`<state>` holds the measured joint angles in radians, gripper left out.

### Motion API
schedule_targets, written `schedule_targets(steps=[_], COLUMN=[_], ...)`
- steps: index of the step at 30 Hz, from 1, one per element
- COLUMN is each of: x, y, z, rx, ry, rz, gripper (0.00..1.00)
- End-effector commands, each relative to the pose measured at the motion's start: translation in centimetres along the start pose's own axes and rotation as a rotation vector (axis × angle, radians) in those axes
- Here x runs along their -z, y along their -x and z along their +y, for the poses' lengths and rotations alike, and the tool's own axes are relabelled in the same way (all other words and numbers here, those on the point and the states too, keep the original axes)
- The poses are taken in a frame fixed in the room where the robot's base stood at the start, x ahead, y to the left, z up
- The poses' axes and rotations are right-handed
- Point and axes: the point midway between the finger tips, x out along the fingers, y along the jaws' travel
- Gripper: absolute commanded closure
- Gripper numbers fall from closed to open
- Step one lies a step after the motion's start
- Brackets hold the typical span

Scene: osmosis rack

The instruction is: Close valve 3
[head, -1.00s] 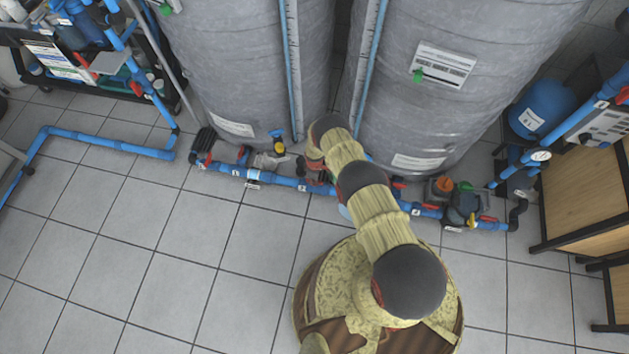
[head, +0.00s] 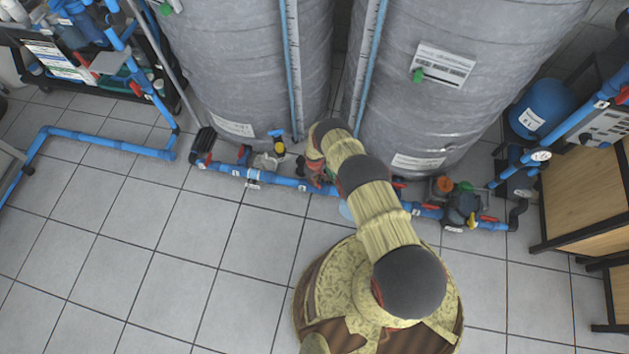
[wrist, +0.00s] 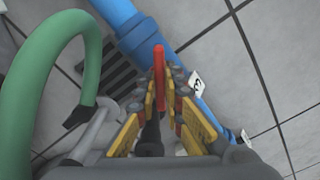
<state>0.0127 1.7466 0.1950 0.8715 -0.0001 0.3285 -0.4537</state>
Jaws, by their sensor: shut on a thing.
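In the wrist view, a red valve handle (wrist: 160,75) stands between the fingers of my gripper (wrist: 164,90). The gripper is shut on the handle, with yellow-edged fingers on both sides of it. The handle is at a blue pipe (wrist: 126,22) with a white tag (wrist: 195,82) bearing a dark mark, hard to read for certain. The valve body is mostly hidden by the fingers. In the head view, my arm reaches down to the blue floor pipe (head: 285,181) in front of the tanks; the fingers and handle are hard to make out there.
Two large grey tanks (head: 235,70) (head: 450,70) stand close behind the pipe. A green hose (wrist: 30,80) curves beside the gripper at left in the wrist view. A dark floor grate (wrist: 105,72) lies near the pipe. Tiled floor in front is clear.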

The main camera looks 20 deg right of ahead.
Motion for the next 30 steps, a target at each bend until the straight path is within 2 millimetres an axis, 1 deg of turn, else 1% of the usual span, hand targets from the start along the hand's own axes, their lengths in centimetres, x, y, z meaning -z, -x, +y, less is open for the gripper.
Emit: schedule_targets(steps=[21,30], x=[-0.13,-0.12], y=[-0.07,-0.07], z=[-0.04,-0.04], rx=[0.0,0.0], ry=[-0.669,-0.87], rz=[-0.002,-0.002], gripper=[1.0,1.0])
